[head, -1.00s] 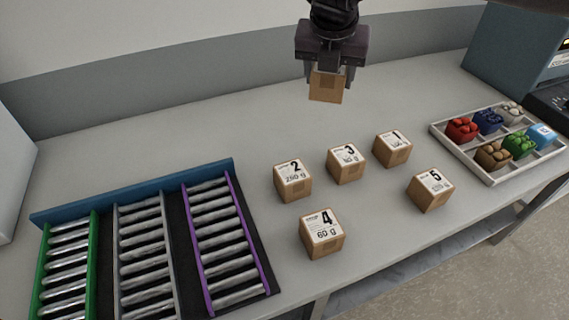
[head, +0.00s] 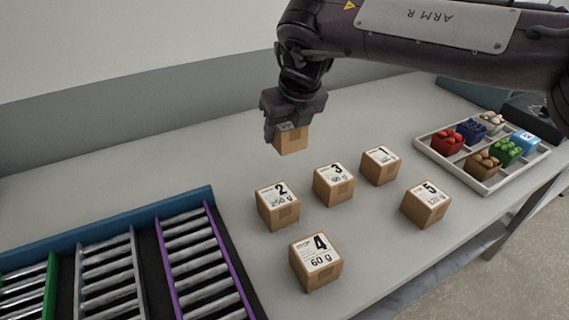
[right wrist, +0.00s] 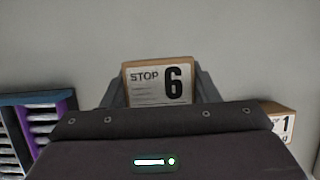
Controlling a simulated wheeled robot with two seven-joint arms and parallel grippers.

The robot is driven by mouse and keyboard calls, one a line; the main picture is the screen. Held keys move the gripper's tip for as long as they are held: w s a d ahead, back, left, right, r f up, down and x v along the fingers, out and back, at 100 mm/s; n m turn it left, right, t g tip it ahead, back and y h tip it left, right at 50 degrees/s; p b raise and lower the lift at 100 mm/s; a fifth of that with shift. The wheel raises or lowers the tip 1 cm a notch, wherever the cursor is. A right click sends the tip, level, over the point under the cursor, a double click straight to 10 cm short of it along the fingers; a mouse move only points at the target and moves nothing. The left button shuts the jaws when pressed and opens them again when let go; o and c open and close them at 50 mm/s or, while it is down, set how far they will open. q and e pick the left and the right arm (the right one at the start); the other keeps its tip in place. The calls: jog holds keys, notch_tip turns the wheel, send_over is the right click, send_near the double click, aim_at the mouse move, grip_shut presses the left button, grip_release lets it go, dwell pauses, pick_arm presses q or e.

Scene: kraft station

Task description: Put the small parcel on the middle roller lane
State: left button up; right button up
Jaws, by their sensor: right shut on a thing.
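My right gripper (head: 291,128) is shut on a small brown parcel (head: 291,141) and holds it above the counter behind the numbered parcels. In the right wrist view the held parcel (right wrist: 160,84) shows a white label reading STOP 6, between the fingers. The roller rack stands at the lower left of the head view. Its middle lane (head: 108,277) has grey rails, between the green-railed lane (head: 24,290) and the purple-railed lane (head: 198,257). The visible rollers carry nothing. The lanes' near ends are cut off by the picture edge. My left gripper is not in view.
Parcels 1 (head: 380,166), 2 (head: 278,206), 3 (head: 333,185), 4 (head: 316,262) and 5 (head: 426,205) stand on the counter right of the rack. A divided tray (head: 467,175) with coloured items is at the right. The counter behind the rack is clear.

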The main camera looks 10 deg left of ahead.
aim_at(283, 169)
notch_tip(283, 169, down, 8)
jog(key=shift+f, duration=0.1)
dwell(0.4)
jog(key=o, duration=1.1)
